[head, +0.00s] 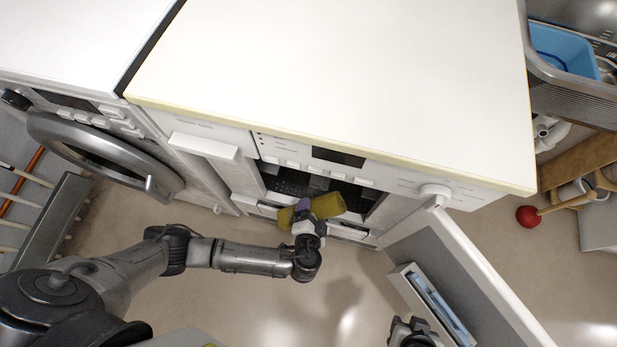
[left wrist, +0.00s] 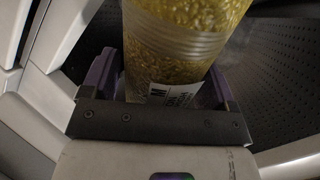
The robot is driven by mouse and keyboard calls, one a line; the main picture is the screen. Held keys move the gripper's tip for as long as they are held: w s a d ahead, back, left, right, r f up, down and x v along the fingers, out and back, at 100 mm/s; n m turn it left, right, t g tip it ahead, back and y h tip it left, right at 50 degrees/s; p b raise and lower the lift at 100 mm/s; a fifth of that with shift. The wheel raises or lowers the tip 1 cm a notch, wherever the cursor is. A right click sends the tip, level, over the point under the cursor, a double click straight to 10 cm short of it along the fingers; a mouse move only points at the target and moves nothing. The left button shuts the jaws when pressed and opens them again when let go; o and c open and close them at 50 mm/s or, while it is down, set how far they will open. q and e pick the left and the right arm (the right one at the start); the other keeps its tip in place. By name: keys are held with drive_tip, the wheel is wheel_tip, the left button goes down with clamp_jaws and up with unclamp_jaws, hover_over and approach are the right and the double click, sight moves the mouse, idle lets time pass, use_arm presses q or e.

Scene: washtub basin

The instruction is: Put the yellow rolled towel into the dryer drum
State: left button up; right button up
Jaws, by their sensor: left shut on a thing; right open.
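The yellow rolled towel (head: 326,206) is held by my left gripper (head: 304,208) in front of the dryer opening. In the left wrist view the towel (left wrist: 185,45) stands between the purple fingers of the left gripper (left wrist: 160,85), with a white label near its lower end. The dryer drum (head: 292,183) shows as a dark, perforated cavity behind the towel. It also shows in the left wrist view (left wrist: 275,65), to the right of and behind the towel. My right gripper (head: 412,332) is at the bottom edge of the head view, partly cut off and apart from the towel.
The dryer door (head: 465,270) stands open at the right. A white countertop (head: 330,80) lies above the opening. A washer with a round grey door (head: 100,150) stands at the left. A red-ended plunger (head: 527,216) is at the right. The floor in front is mostly clear.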

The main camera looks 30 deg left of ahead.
use_arm(q)
drive_tip(key=w+a+b, duration=0.1)
drive_tip(key=w, duration=0.4)
drive_tip(key=w+a+b, duration=0.1)
drive_tip(key=w, duration=0.4)
drive_tip(key=w+a, duration=0.1)
drive_tip(key=w, duration=0.4)
drive_tip(key=shift+w+a+b, duration=0.2)
drive_tip(key=shift+w+b, duration=0.2)
drive_tip(key=shift+w+a+b, duration=0.2)
drive_tip(key=shift+w+b, duration=0.15)
drive_tip(key=shift+w, duration=0.85)
drive_tip(key=o, duration=1)
drive_tip(key=shift+a, duration=0.1)
drive_tip(key=shift+c, duration=0.2)
